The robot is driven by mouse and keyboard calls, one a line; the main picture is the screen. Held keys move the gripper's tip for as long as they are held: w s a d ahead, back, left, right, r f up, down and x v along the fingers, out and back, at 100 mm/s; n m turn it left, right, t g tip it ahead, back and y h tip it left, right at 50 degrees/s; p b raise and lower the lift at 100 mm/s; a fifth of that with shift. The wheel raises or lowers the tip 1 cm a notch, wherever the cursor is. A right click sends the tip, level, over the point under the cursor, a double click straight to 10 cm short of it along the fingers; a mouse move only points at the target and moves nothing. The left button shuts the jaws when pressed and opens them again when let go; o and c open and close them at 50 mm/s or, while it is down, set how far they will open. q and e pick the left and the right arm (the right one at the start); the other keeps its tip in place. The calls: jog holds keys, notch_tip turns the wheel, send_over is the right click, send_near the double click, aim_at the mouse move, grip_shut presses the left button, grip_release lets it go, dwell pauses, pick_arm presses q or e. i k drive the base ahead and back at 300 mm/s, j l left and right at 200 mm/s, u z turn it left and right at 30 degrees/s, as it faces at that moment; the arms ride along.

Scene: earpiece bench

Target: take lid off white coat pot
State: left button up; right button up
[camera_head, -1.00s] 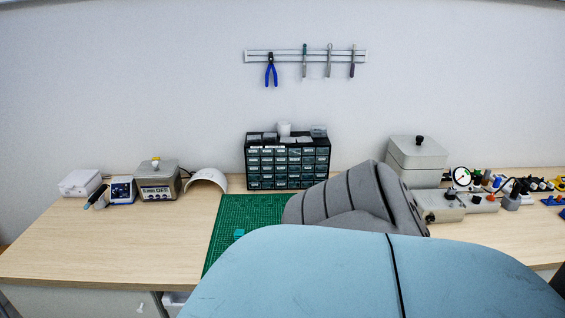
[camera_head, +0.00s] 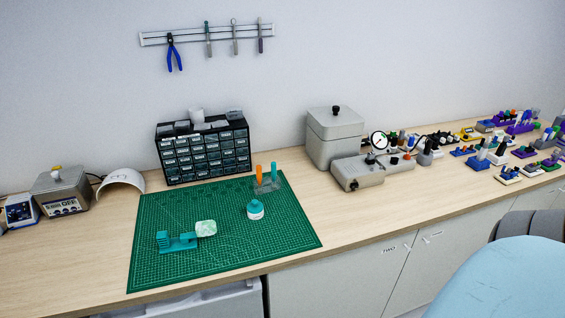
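A small white pot (camera_head: 255,212) with a teal top stands upright on the green cutting mat (camera_head: 200,268), right of the mat's middle. It looks like the white coat pot, with its lid on, though its label is too small to read. Neither of my grippers shows in the head view, so nothing is seen touching the pot.
A clear holder with orange and teal tools (camera_head: 266,182) stands just behind the pot. A teal stand (camera_head: 178,242) with a pale green block (camera_head: 206,228) sits to its left. A drawer cabinet (camera_head: 203,152) and grey box (camera_head: 335,138) stand behind. A blue chair (camera_head: 510,285) is at lower right.

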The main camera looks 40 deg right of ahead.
aim_at(254, 207)
jog(key=z, duration=1.15)
